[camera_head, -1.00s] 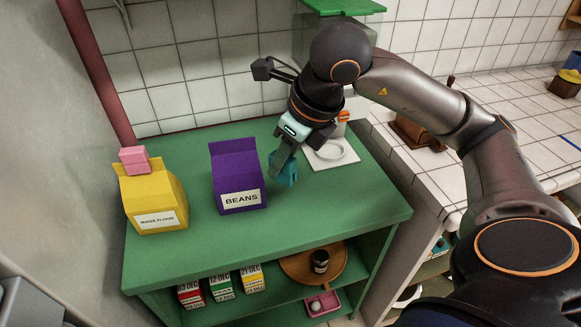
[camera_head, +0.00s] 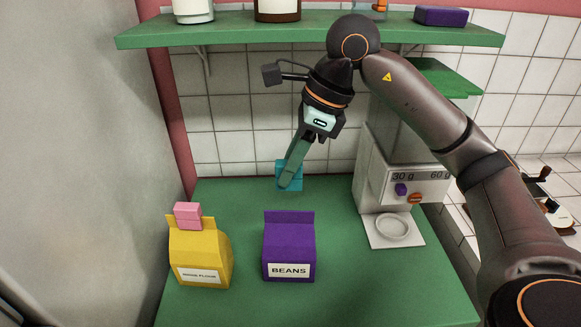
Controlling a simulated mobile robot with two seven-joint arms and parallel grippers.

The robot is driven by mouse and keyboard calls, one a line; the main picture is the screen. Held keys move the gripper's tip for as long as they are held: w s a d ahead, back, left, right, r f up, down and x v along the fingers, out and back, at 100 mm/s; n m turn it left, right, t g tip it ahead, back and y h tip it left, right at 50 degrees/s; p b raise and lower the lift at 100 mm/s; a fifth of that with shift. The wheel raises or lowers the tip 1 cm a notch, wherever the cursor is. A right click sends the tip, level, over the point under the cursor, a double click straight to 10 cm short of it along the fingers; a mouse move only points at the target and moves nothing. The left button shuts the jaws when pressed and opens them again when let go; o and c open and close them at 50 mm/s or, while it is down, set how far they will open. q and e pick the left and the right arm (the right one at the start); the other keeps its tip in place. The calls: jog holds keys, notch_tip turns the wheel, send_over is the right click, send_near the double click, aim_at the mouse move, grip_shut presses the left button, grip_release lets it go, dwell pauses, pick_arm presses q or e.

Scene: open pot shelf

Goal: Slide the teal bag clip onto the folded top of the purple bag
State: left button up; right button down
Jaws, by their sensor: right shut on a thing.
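The purple bag (camera_head: 289,246), labelled BEANS, stands upright on the green shelf top with its flat folded top edge (camera_head: 289,217) facing up and bare. The teal bag clip (camera_head: 290,176) is held in my right gripper (camera_head: 291,177), which is shut on it. In the picture the clip shows above the bag's folded top, apart from it, with green surface and tile between and behind. The gripper's fingers hide part of the clip. My left gripper is not in view.
A yellow maize flour bag (camera_head: 200,257) with a pink clip (camera_head: 187,215) on its top stands left of the purple bag. A white-grey dispenser (camera_head: 404,180) stands at the right. An upper green shelf (camera_head: 330,35) holds jars and a purple box (camera_head: 440,16).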

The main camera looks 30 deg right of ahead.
aim_at(284, 211)
jog(key=shift+f+b, duration=1.2)
jog(key=shift+f, duration=0.3)
jog(key=shift+f+b, duration=0.4)
jog(key=shift+f, duration=0.05)
jog(key=shift+f+b, duration=0.65)
jog(key=shift+f, duration=0.1)
jog(key=shift+f+b, duration=0.3)
jog(key=shift+f, duration=0.25)
jog(key=shift+f+b, duration=0.25)
jog(key=shift+b, duration=0.1)
jog(key=shift+f+b, duration=0.45)
jog(key=shift+f, duration=0.15)
